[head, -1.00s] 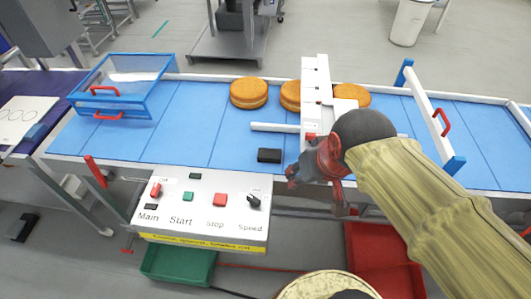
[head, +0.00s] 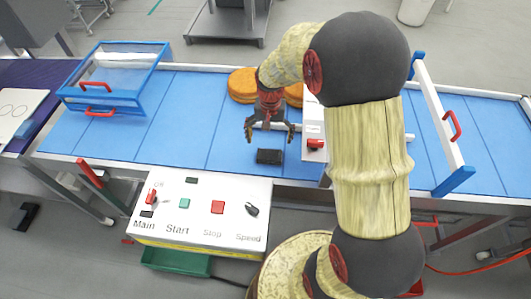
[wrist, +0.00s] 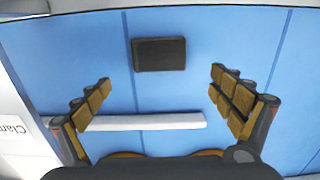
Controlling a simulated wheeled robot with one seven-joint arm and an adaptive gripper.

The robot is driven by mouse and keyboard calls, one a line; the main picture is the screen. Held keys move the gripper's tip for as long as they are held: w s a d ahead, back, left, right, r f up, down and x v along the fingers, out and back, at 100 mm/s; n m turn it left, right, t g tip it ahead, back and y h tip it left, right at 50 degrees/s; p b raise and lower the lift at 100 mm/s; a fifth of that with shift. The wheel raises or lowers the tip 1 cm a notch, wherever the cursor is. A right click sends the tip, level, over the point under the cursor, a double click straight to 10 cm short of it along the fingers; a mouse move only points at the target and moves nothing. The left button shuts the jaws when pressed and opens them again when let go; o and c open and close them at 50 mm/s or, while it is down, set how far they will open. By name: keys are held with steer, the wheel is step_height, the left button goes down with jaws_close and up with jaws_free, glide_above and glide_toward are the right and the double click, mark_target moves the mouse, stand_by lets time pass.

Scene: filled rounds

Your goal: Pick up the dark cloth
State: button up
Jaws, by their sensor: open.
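The dark cloth (head: 269,156) looks like a small black folded block lying flat on the blue belt, near its front edge. It also shows in the wrist view (wrist: 159,54), at the upper middle. My gripper (head: 270,134) is over the belt just behind the cloth. In the wrist view its fingers (wrist: 160,85) are spread wide, with the cloth lying beyond the tips and between their lines. The gripper is open, empty and apart from the cloth.
A white bar (wrist: 145,121) lies across the belt behind the cloth. Orange rounds (head: 243,84) sit further back. A white housing (head: 313,130) stands right of the cloth. The control panel (head: 203,213) is in front. A blue-framed guard (head: 120,78) stands left; belt between is clear.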

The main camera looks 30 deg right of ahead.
mark_target(270, 151)
step_height(270, 151, down, 7)
steer(key=shift+d+f+b, duration=0.1)
steer(key=shift+d+b, duration=0.05)
steer(key=shift+b, duration=0.55)
steer(key=shift+c, duration=0.4)
steer(key=c, duration=1.1)
steer(key=shift+c, duration=0.3)
